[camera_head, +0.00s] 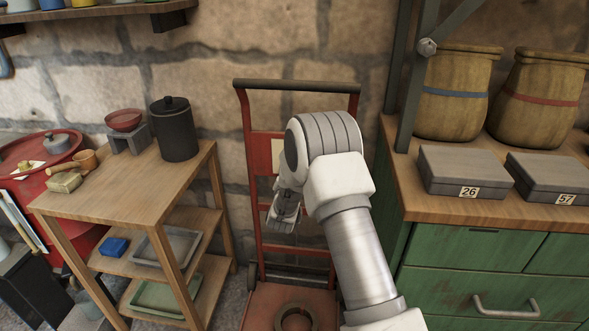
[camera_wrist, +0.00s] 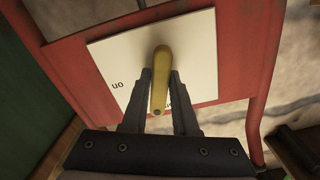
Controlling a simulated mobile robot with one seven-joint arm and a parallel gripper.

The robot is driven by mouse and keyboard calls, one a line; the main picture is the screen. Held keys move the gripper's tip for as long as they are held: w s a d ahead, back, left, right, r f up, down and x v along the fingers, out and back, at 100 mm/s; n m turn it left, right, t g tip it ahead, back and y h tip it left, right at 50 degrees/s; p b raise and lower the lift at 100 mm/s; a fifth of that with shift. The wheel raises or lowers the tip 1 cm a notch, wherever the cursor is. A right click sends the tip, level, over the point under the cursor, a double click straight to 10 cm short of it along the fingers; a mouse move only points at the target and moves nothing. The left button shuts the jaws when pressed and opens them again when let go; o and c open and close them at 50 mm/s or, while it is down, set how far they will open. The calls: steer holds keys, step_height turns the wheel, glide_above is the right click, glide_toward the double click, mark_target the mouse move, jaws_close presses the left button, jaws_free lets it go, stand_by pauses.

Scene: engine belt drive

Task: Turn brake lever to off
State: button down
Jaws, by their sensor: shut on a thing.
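The brake lever (camera_wrist: 160,85) is a brass-yellow handle on a white plate (camera_wrist: 115,60) fixed to a red frame. The lever hangs down across the plate in the wrist view. An upside-down "on" label shows on the plate to its left; another mark beside the lever's lower part is mostly hidden. My gripper (camera_wrist: 161,90) has one dark finger on each side of the lever and is shut on it. In the head view my gripper (camera_head: 284,212) is in front of the red hand truck (camera_head: 242,130); the lever is hidden there, and part of the plate (camera_head: 276,155) shows.
A wooden shelf table (camera_head: 130,190) with a black canister (camera_head: 174,128) stands on the left. A green cabinet (camera_head: 480,285) with grey boxes and barrels stands close on the right. A ring (camera_head: 296,317) lies on the hand truck's base. A stone wall is behind.

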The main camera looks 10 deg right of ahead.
steer(key=shift+n+b, duration=0.35)
steer(key=shift+n, duration=1.55)
steer(key=c, duration=0.7)
jaws_free()
steer(key=shift+s, duration=0.15)
steer(key=p+v, duration=0.3)
steer(key=v, duration=1.4)
steer(key=shift+s, duration=0.1)
steer(key=shift+r, duration=0.1)
